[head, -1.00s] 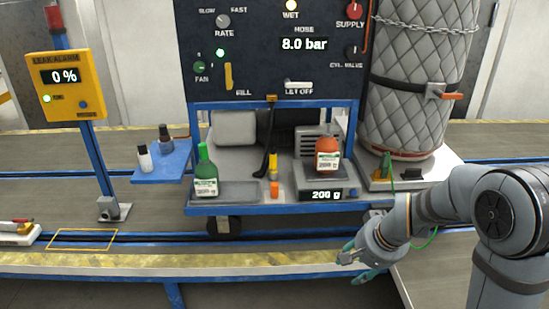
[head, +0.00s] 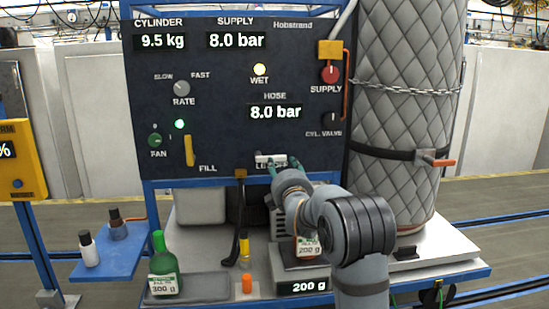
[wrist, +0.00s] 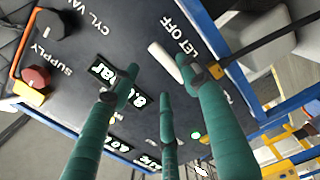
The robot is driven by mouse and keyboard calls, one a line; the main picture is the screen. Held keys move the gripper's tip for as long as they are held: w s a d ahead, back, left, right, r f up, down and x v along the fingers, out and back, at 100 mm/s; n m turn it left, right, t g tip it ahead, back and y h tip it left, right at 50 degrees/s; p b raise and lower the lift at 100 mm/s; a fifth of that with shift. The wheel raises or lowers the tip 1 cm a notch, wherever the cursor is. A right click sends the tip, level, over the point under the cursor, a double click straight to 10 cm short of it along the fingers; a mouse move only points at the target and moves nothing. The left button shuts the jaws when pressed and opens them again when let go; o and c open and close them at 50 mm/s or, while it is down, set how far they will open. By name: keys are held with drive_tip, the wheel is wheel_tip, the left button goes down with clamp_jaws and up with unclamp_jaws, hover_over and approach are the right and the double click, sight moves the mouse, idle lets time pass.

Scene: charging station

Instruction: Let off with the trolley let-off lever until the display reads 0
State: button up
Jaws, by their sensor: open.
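The let-off lever (head: 270,158) is a short white handle at the bottom edge of the dark panel, lying roughly level. In the wrist view the lever (wrist: 163,58) lies beside the LET OFF label, its lower end by the right fingertip; I cannot tell whether they touch. My gripper (head: 284,168) is at the panel just below the lever, partly covering its label. In the wrist view my gripper (wrist: 160,85) has its teal fingers spread apart, with nothing held between them. The HOSE display (head: 275,112) reads 8.0 bar.
The yellow fill lever (head: 189,150) is left of the let-off lever. The red supply knob (head: 330,74) and cylinder valve knob (head: 331,119) are to the right. Below are a green bottle (head: 165,268) and a scale (head: 305,285) reading 200 g. A chained quilted cylinder (head: 405,120) stands right.

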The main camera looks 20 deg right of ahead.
sight(278, 157)
drive_tip(key=p+x, duration=0.4)
drive_tip(key=x, duration=0.5)
drive_tip(key=shift+r, duration=0.1)
drive_tip(key=shift+w+d+p, duration=0.15)
drive_tip(key=shift+w+p, duration=0.2)
drive_tip(key=shift+w, duration=0.15)
drive_tip(key=shift+c, duration=0.9)
clamp_jaws()
